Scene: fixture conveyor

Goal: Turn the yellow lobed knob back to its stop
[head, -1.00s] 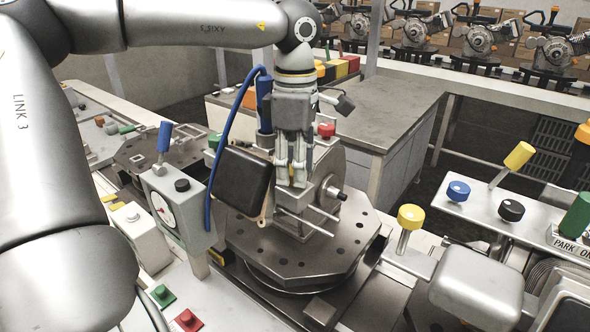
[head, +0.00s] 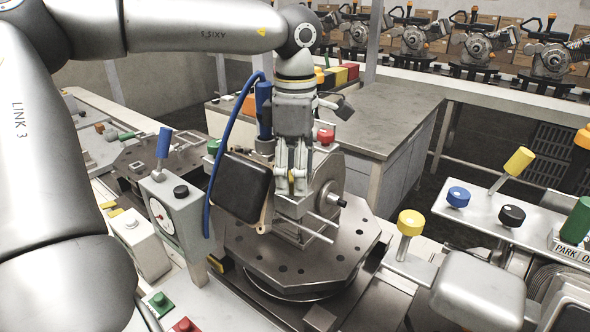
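My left gripper (head: 291,188) points straight down over the clamp fixture (head: 317,215) on the dark octagonal turntable plate (head: 290,265). Its two fingers stand a small gap apart. A small patch of yellow shows between and behind the fingertips; its shape is mostly hidden, so I cannot tell whether it is the lobed knob or whether the fingers touch it. A plain yellow round knob (head: 411,222) stands on a metal stem right of the plate, apart from the gripper. My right gripper is not in view.
A dark box (head: 241,184) and blue hose (head: 222,140) sit close left of the gripper. A dial box (head: 172,207) stands further left. At right is a panel with blue (head: 458,197) and black (head: 511,215) knobs and a yellow-handled lever (head: 518,160).

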